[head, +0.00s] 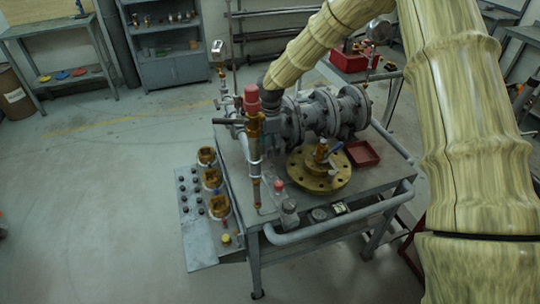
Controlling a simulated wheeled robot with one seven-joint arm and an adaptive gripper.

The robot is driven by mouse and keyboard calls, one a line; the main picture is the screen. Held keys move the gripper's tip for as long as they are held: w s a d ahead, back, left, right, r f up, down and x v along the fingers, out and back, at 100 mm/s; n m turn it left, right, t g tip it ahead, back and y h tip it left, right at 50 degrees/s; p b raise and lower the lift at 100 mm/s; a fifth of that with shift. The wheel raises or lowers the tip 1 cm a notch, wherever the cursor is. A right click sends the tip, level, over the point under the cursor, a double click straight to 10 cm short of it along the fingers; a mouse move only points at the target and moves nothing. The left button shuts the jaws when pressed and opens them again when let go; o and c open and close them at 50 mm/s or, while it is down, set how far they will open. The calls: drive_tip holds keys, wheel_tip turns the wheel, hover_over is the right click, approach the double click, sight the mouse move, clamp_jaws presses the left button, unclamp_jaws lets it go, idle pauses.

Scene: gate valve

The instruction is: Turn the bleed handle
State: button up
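A grey flanged gate valve assembly (325,113) lies along a metal workbench (352,190). A brass upright fitting with a red cap (251,99) stands at its left end, with a dark lever (228,122) pointing left. A small blue handle (335,149) sits on a brass fitting above a round brass flange (333,181). I cannot tell which of these is the bleed handle. My gripper (269,100) is the dark end of my arm, just right of the red cap and above the valve's left end. Its fingers are hidden or too small to read, and contact is unclear.
A red tray (362,153) lies right of the brass flange. A side panel with brass rings and dark knobs (197,225) is at the bench's left. A tubular rail rounds the front right. Floor at left is clear.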

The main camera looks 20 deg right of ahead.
drive_tip(key=shift+r, duration=1.8)
